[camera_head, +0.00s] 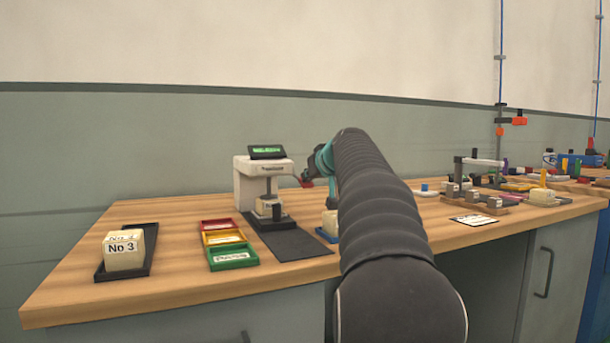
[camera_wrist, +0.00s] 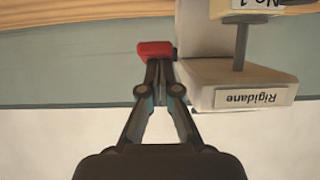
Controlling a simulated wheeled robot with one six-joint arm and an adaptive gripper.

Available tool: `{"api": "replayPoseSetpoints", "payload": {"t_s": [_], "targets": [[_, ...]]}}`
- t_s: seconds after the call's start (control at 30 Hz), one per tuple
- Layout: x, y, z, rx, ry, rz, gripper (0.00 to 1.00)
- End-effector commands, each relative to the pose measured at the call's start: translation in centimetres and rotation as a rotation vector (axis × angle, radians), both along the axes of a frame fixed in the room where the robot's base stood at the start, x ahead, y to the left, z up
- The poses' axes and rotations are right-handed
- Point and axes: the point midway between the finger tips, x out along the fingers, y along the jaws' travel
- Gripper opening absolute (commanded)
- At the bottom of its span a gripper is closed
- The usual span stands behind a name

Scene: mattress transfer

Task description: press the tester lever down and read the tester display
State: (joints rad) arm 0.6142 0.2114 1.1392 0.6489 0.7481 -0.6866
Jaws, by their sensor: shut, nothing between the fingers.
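The white tester (camera_head: 248,185) stands on the wooden bench, with a small display (camera_head: 267,152) on top showing green text too small to read. Its red lever end (camera_head: 306,183) sticks out on the right side. A pale block (camera_head: 266,207) sits under the tester's probe. In the wrist view, which is upside down, the red lever end (camera_wrist: 155,49) is at my gripper's tips, the tester head (camera_wrist: 235,80) is beside it, and the block reads No 1 (camera_wrist: 262,10). My gripper (camera_wrist: 159,66) is shut and empty; I cannot tell whether it touches the lever.
A block marked No 3 (camera_head: 124,254) sits in a black tray (camera_head: 148,240) at left. Red, yellow and green trays (camera_head: 232,259) lie before the tester, beside a dark mat (camera_head: 290,240). My arm hides the bench middle. Small blocks and tools (camera_head: 493,202) stand right.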

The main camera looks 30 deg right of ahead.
Motion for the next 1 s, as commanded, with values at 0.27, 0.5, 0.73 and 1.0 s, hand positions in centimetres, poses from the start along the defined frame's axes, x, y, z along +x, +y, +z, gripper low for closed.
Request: {"api": "replayPoseSetpoints", "payload": {"t_s": [0.27,0.5,0.73,1.0], "targets": [[-0.3,-1.0,-0.5,0.0,0.002,-0.015,0.0],[-0.3,-1.0,-0.5,0.0,0.003,-0.014,0.0],[-0.5,-0.6,0.8,0.0,0.001,-0.009,0.0],[-2.3,0.3,3.0,0.0,0.0,-0.003,0.0]]}}
